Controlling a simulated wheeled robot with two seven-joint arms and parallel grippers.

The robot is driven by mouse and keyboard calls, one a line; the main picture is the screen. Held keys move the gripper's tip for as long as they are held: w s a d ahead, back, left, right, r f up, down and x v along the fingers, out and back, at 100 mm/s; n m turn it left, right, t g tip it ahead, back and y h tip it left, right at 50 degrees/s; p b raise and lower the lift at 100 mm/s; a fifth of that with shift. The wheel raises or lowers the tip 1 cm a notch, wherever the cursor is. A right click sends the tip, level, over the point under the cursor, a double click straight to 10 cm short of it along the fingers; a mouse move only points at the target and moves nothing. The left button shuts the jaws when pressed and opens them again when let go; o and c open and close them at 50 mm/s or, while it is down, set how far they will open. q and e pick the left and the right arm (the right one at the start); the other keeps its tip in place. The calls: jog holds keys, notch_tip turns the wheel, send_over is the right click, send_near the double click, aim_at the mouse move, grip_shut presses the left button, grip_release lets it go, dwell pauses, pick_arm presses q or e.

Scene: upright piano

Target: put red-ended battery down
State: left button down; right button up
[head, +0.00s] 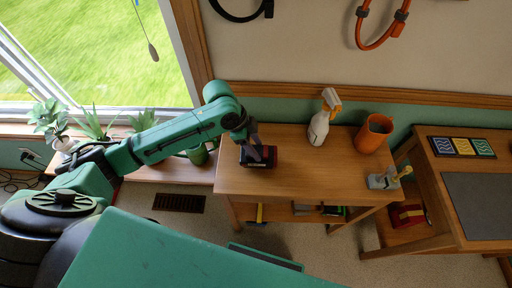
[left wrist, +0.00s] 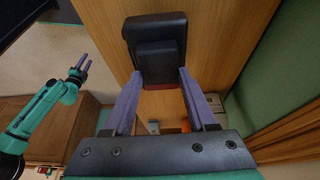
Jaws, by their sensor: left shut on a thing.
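The red-ended battery (head: 259,161) is a dark block with a red end, at the left part of the wooden table top (head: 285,180). In the left wrist view the battery (left wrist: 157,42) is black, with its red end (left wrist: 168,82) between the fingers. My left gripper (head: 256,144) is shut on it from above, with a purple finger on either side. The battery appears at table level; whether its whole underside touches is hidden.
A white spray bottle (head: 319,127), an orange mug (head: 373,134) and a small grey tool (head: 383,180) stand on the same table. Its front middle is clear. A desk (head: 480,200) is at the right. Potted plants (head: 92,124) line the window sill.

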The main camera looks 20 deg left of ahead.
pick_arm(q)
jog(key=shift+w+f, duration=0.1)
jog(key=shift+f, duration=0.5)
jog(key=shift+f, duration=0.1)
jog(key=shift+c, duration=1)
grip_release()
jog(key=v, duration=1.2)
